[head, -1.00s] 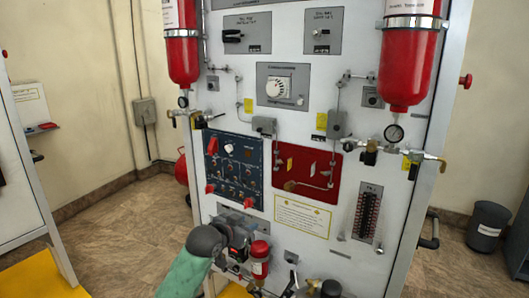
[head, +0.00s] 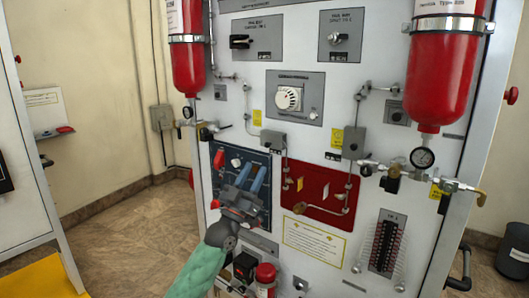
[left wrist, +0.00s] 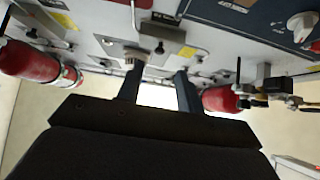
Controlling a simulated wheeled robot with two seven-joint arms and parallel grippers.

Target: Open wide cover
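The blue panel (head: 222,185) is on the left of the white trainer board. A red cover (head: 219,158) sits at its upper left, beside a white knob (head: 236,162); I cannot be sure it is the wide cover. My left gripper (head: 252,172) is in front of the blue panel, open and empty, and hides much of its middle and lower part. In the left wrist view, its two fingers (left wrist: 159,80) are apart with nothing between them. The blue panel (left wrist: 255,15) shows there at the upper right. My right gripper is not in view.
A red panel (head: 335,212) with pipework is right of the blue one. Red cylinders (head: 186,65) (head: 441,85) flank the board, with gauges and valves below. A black box (head: 244,266) and small red cylinder (head: 265,278) stick out below my left gripper.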

